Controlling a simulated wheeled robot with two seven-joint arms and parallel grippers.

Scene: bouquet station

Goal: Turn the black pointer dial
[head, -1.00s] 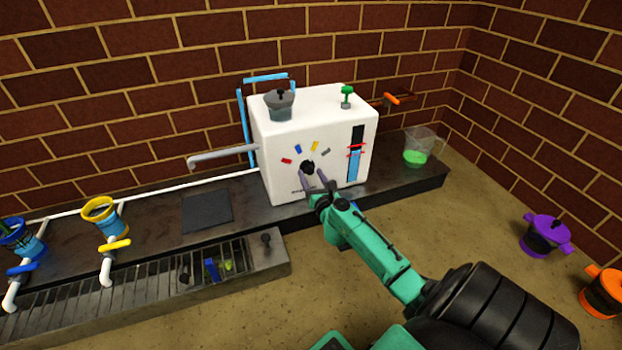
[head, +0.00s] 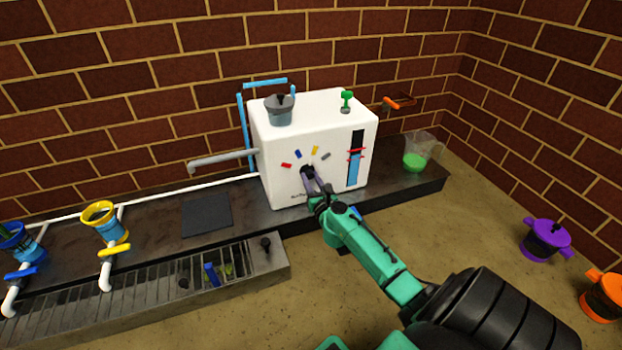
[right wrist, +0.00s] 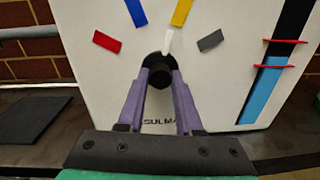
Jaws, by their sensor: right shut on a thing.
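The black pointer dial (right wrist: 158,75) is on the front of the white box (head: 335,178), and it also shows in the head view (head: 307,170). The fingers hide part of the dial. My left gripper is not in view.
A grey spout (head: 222,159) sticks out left of the box. A beaker with green liquid (head: 415,158) stands to its right. A purple pot (head: 545,238) and an orange pot (head: 602,294) are at the far right. Blue and yellow funnels stand at the left.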

